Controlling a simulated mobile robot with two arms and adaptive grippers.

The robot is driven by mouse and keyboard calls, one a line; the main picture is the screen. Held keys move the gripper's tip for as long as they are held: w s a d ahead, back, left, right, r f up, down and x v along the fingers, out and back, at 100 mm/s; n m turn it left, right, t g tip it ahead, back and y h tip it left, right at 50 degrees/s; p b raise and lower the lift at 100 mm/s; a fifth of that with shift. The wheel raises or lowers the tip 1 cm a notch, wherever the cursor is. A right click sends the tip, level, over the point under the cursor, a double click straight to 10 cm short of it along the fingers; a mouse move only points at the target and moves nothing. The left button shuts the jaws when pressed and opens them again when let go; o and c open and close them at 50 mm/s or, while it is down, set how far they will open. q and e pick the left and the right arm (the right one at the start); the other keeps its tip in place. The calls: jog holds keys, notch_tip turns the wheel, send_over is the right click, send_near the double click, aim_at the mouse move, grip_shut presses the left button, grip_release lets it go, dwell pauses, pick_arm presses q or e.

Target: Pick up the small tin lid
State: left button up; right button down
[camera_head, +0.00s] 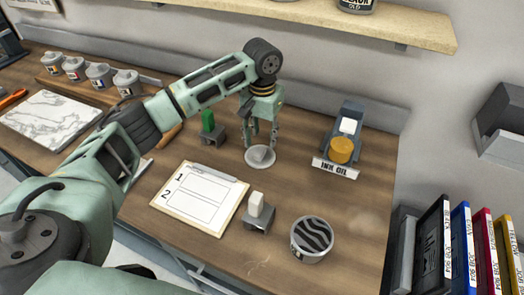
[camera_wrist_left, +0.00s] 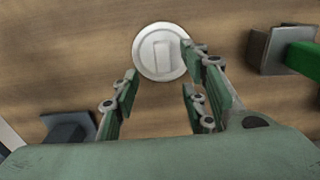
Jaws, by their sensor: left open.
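The small tin lid (camera_head: 260,158) is a round pale grey disc lying flat on the wooden bench. My right gripper is not in view.
A green block (camera_head: 207,121) in a grey holder stands left of the lid. An INK OIL stand (camera_head: 335,168) is at the right. Bare wood surrounds the lid.

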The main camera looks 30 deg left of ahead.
aim_at(260, 151)
pick_arm(q)
jog(key=f, duration=0.1)
jog(key=f+p, duration=0.1)
jog(key=f, duration=0.2)
jog(key=shift+s+a+f, duration=0.25)
jog(key=shift+s, duration=0.05)
jog(key=shift+f, duration=0.3)
jog(key=c, duration=0.7)
grip_shut()
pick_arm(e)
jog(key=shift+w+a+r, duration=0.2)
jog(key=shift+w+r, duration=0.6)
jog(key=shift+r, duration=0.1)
